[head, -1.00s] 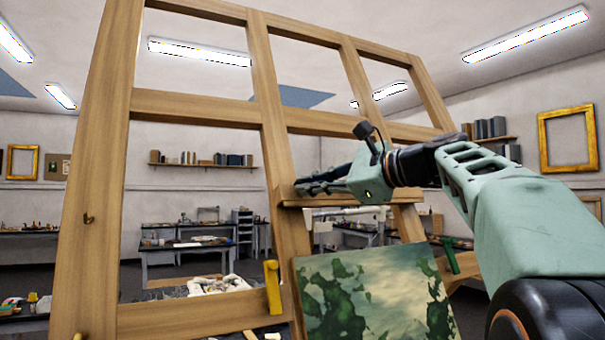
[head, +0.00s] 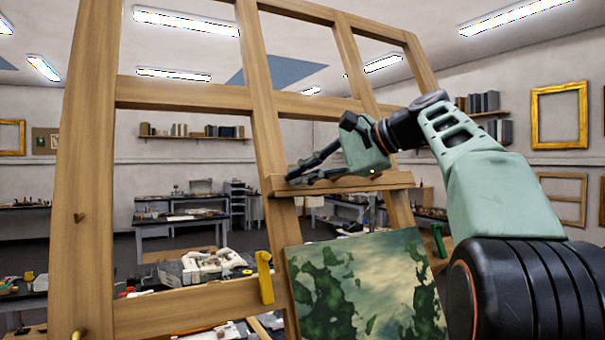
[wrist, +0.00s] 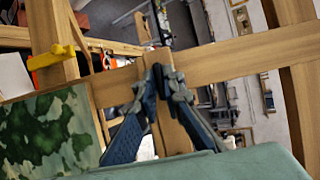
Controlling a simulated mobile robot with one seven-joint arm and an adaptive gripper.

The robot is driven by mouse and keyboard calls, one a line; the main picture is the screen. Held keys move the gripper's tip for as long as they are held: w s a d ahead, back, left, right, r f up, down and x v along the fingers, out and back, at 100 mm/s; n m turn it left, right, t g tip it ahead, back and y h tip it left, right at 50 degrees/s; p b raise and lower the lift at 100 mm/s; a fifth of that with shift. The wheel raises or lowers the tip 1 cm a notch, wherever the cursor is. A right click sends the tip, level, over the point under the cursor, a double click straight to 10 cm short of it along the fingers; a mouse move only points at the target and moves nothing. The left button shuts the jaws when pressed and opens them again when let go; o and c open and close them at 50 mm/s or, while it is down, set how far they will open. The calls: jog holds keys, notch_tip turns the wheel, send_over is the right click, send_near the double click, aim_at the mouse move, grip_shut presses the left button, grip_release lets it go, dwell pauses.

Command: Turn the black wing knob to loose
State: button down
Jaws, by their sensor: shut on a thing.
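My gripper (head: 290,179) is at the left end of a wooden ledge (head: 345,187) on the easel, reaching in from the right. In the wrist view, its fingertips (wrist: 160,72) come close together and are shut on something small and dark. This looks like the black wing knob, but the fingertips hide most of it and I cannot tell its angle. A wooden piece (wrist: 172,128) of the easel shows between the spread finger links.
A green-patterned painting (head: 365,285) stands below my gripper. A yellow handle (head: 264,277) is to its left, and a green handle (head: 438,240) to its right. Easel uprights (head: 88,190) and crossbars (head: 185,94) frame the space. Cluttered worktables (head: 180,219) stand behind.

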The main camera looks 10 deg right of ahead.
dwell(0.4)
jog(key=c, duration=2.1)
grip_release()
jog(key=v, duration=1.2)
